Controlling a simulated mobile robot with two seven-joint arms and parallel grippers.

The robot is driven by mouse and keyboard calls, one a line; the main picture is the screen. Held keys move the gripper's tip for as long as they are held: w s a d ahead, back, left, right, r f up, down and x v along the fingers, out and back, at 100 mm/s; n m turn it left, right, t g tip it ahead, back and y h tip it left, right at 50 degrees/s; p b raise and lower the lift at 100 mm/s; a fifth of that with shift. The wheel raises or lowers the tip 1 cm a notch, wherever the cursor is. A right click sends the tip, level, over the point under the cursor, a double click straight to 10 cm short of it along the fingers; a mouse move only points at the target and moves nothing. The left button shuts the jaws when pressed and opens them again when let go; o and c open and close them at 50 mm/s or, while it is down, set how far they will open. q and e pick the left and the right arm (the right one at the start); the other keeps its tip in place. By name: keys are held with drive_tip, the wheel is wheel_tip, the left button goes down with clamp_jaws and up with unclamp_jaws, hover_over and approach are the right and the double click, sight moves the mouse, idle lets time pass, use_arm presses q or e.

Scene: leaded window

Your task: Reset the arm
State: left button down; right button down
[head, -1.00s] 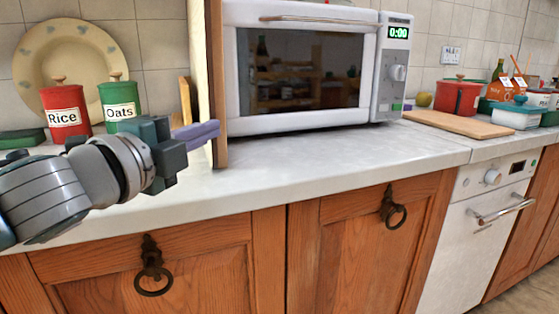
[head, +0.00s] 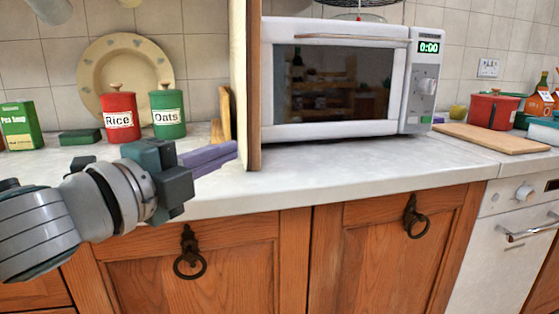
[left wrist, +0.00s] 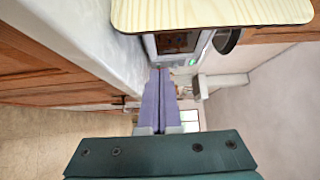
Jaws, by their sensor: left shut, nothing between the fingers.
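My left gripper (head: 212,155) comes in from the left in the head view, over the front of the counter. Its purple fingers are shut together with nothing between them. They point right, and their tips appear close to the lower front edge of an upright wooden panel (head: 247,80); I cannot tell whether they touch it. In the left wrist view the shut fingers of the left gripper (left wrist: 161,85) reach forward along the counter front. My right gripper is in neither view.
The grey-white counter (head: 300,180) is bare in front of the white microwave (head: 390,85). A red Rice tin (head: 120,117) and a green Oats tin (head: 167,115) stand behind my left arm. Wooden cupboards (head: 370,265) with ring handles lie below.

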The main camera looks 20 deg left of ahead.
use_arm(q)
drive_tip(key=s+d+r+n+g+y+p, duration=0.1)
drive_tip(key=s+r+n+g+p, duration=0.2)
drive_tip(key=s+n+g+p, duration=0.45)
drive_tip(key=s+d+r+n+g+y+p, duration=0.15)
drive_tip(key=s+n+p, duration=0.35)
drive_tip(key=s+p, duration=0.55)
drive_tip(key=s+d+r+n+g+y+p, duration=0.1)
drive_tip(key=s+r+n+g+p, duration=0.35)
drive_tip(key=s, duration=0.65)
wheel_tip(320, 180, up, 34)
drive_tip(key=w+n+p, duration=0.1)
drive_tip(key=p, duration=3.6)
drive_tip(key=shift+g, duration=0.25)
